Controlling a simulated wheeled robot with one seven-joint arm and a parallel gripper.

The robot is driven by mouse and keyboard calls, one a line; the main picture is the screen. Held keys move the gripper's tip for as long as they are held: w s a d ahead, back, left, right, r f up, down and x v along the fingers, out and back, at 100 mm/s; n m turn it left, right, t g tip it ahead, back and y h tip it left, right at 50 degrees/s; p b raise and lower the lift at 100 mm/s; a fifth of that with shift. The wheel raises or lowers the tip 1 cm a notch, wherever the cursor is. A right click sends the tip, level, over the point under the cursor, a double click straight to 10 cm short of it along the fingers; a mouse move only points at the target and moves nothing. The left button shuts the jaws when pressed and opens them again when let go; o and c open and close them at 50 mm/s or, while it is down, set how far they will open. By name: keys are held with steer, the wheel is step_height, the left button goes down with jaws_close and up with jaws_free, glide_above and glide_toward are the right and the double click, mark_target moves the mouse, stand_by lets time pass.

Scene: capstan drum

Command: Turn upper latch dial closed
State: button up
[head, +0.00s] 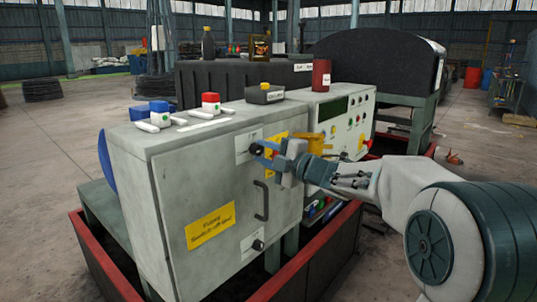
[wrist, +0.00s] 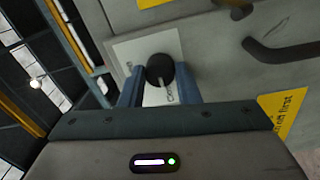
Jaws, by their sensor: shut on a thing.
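The upper latch dial (head: 256,149) is a black round knob on a white plate at the upper right of the grey cabinet door (head: 180,190). In the wrist view the dial (wrist: 160,68) sits between my fingers. A pale pointer mark on it faces the bottom of that picture, near lettering that is partly hidden. My gripper (head: 264,148) has blue fingers, which also show in the wrist view (wrist: 159,84). They are shut on the dial from both sides. A lower dial (head: 258,245) is on another white plate near the door's bottom right.
A dark door handle (head: 262,201) stands out between the two dials. A yellow sign (head: 210,228) is on the door. Red and blue items and a dark box (head: 265,94) are on the cabinet top. A control panel (head: 335,125) stands to the right, close behind my wrist.

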steer(key=shift+a, duration=0.1)
steer(key=o, duration=1)
steer(key=shift+c, duration=0.2)
steer(key=shift+s, duration=0.1)
steer(key=shift+s+d, duration=0.15)
steer(key=shift+d, duration=0.25)
steer(key=p+v, duration=0.1)
steer(key=v, duration=1.2)
